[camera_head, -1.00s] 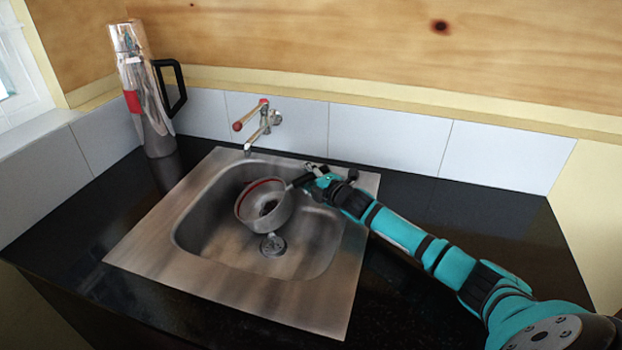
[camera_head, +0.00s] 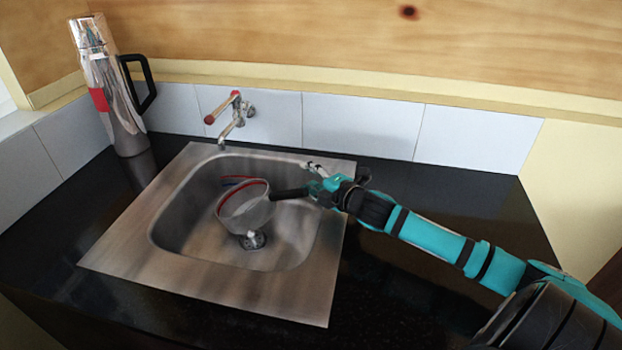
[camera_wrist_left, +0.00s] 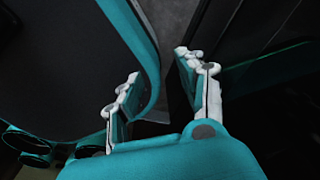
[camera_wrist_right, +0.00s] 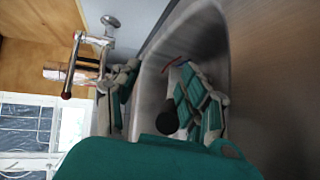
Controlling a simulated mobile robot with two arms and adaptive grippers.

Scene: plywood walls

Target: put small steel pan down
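The small steel pan (camera_head: 246,211) is in the sink basin near the drain, with its red-lined rim uppermost. Whether it rests fully on the basin floor is hard to tell. Its dark handle (camera_head: 290,193) points right toward my right gripper (camera_head: 318,182). In the right wrist view, my right gripper (camera_wrist_right: 158,90) has its fingers well apart. The round black handle end (camera_wrist_right: 167,118) shows close to one finger, and the other finger is clear of it. Most of the pan is hidden there behind that finger. My left gripper (camera_wrist_left: 152,95) is open and empty, outside the head view.
The steel sink (camera_head: 130,235) is set in a black counter (camera_head: 400,280). A wall tap (camera_head: 232,118) stands over the basin's back edge. A tall steel flask (camera_head: 112,95) with a black handle stands at the back left. The counter right of the sink is clear.

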